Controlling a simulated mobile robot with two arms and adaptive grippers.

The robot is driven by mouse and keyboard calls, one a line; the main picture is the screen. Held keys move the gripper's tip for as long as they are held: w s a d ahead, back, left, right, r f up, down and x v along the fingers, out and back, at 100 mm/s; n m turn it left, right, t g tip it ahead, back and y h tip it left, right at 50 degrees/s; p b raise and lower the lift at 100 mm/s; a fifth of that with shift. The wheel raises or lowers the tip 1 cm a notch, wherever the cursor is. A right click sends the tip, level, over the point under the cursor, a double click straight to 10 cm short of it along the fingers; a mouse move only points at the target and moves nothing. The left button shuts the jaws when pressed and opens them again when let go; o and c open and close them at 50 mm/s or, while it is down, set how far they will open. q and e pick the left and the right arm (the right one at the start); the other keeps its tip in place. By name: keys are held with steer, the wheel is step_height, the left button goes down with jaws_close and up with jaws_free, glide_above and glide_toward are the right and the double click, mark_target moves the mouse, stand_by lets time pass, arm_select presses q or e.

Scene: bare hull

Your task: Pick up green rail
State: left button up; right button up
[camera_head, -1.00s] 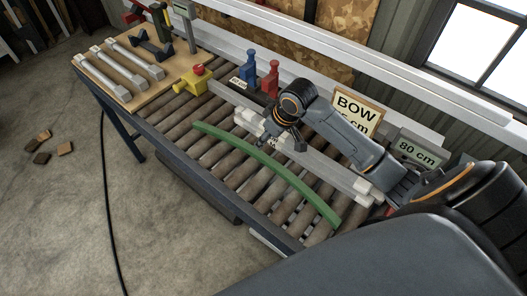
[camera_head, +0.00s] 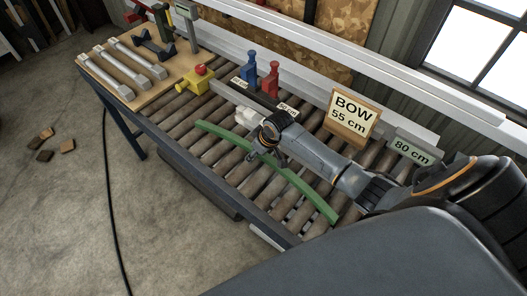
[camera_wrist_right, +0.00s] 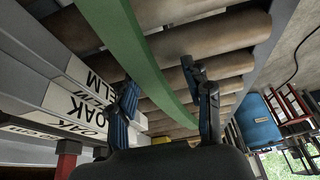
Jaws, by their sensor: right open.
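The green rail (camera_head: 307,188) is a long, curved strip lying across the rollers of the conveyor bench. My right gripper (camera_head: 266,158) is over the rail's middle, with its fingers pointing down, and hides a short part of it. In the right wrist view the rail (camera_wrist_right: 131,42) runs between the two open fingers (camera_wrist_right: 165,92), nearer the left one. I cannot tell whether either finger touches it. My left gripper is out of view.
Pale bars labelled OAK and ELM (camera_wrist_right: 75,85) lie close beside the rail. Signs reading BOW 55 cm (camera_head: 352,116) and 80 cm (camera_head: 411,151) stand behind my arm.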

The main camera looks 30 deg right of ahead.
jaws_close()
steer(key=shift+r, duration=0.1)
steer(key=shift+r, duration=0.1)
